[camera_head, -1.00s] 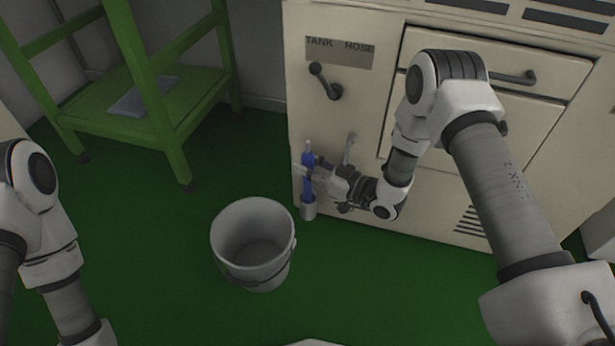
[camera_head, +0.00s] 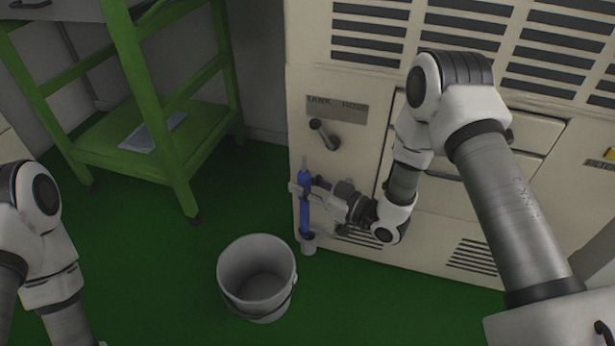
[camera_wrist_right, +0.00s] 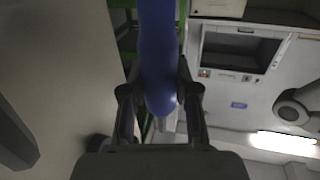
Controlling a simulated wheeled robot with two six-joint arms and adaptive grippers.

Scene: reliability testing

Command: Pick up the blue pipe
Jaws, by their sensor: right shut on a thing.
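The blue pipe (camera_head: 304,218) is upright in front of the left edge of the cream cabinet. My right gripper (camera_head: 303,189) is shut around its upper part. The pipe's lower end is at a small light grey cup-like piece (camera_head: 308,246) near the floor; I cannot tell whether it is inside or just above it. In the right wrist view the pipe (camera_wrist_right: 158,50) runs between the two fingers (camera_wrist_right: 160,95), with its rounded end near them. My left arm shows at the lower left of the head view, but its gripper is out of the frame.
The cream cabinet (camera_head: 345,165) with a dark handle (camera_head: 324,134) stands right behind the pipe. A white bucket (camera_head: 257,309) stands on the green floor to the front left. A green rack (camera_head: 150,110) is at the left. Floor between rack and bucket is clear.

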